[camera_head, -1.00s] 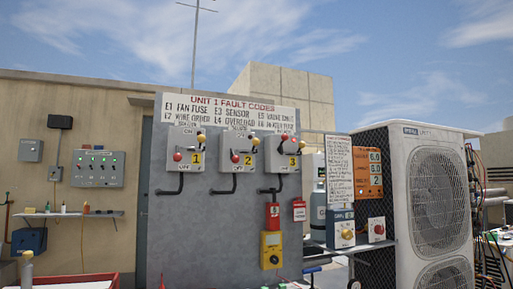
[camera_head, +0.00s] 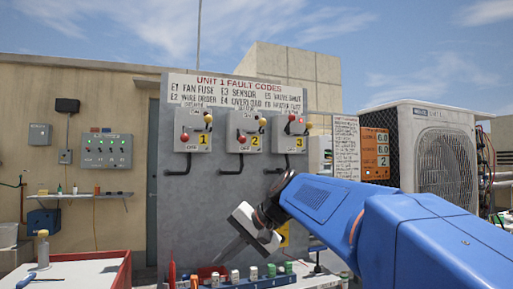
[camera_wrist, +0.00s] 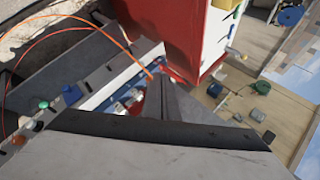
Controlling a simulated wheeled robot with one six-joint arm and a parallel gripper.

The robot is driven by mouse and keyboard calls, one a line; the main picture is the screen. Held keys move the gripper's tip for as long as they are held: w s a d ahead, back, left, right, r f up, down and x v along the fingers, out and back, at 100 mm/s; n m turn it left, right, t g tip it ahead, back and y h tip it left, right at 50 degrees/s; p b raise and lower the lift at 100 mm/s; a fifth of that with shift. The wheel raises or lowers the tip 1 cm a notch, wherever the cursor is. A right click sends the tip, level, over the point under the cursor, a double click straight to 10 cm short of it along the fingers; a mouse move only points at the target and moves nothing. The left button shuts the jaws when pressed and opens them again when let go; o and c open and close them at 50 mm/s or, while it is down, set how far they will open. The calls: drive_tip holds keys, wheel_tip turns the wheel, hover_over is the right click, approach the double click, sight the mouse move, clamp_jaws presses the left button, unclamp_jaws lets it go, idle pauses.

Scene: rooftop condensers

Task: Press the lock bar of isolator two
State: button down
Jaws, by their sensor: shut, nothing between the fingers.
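Isolator two (camera_head: 245,132) is the middle of the isolator boxes on the grey panel in the head view. It is a light grey box with a yellow "2" label (camera_head: 255,143), a red part at its left and a yellow-knobbed lever at its upper right. Its lock bar is too small to tell apart. My gripper (camera_head: 221,260) is shut and empty, pointing down and left, well below isolator two and apart from it. The shut fingers also show in the wrist view (camera_wrist: 170,88). The isolators cannot be made out clearly there.
Isolator one (camera_head: 193,130) and isolator three (camera_head: 287,132) flank it. A row of coloured-capped items on a blue holder (camera_head: 255,284) lies below my gripper. A red-edged tray (camera_head: 126,272) is at the lower left. The condenser (camera_head: 445,150) stands at the right.

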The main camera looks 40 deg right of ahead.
drive_tip(key=w+d+r+m+t+y, duration=0.1)
drive_tip(key=w+d+r+m+t, duration=0.2)
drive_tip(key=d+r, duration=0.65)
drive_tip(key=w+d+r+m+t, duration=0.25)
drive_tip(key=w+d+r, duration=0.25)
drive_tip(key=d+r, duration=0.45)
drive_tip(key=s+d+r+t, duration=0.2)
drive_tip(key=s+d+r, duration=0.1)
drive_tip(key=d+r, duration=0.5)
drive_tip(key=s+d+r+m+t, duration=0.1)
drive_tip(key=s+d+r+t, duration=0.2)
drive_tip(key=d+r, duration=0.5)
drive_tip(key=shift+d+r, duration=0.4)
drive_tip(key=shift+r, duration=0.2)
drive_tip(key=s+a+x, duration=0.1)
drive_tip(key=a+x, duration=0.1)
drive_tip(key=x, duration=1)
drive_tip(key=shift+w+a+r, duration=0.3)
drive_tip(key=shift+w+a, duration=0.15)
drive_tip(key=shift+a, duration=0.05)
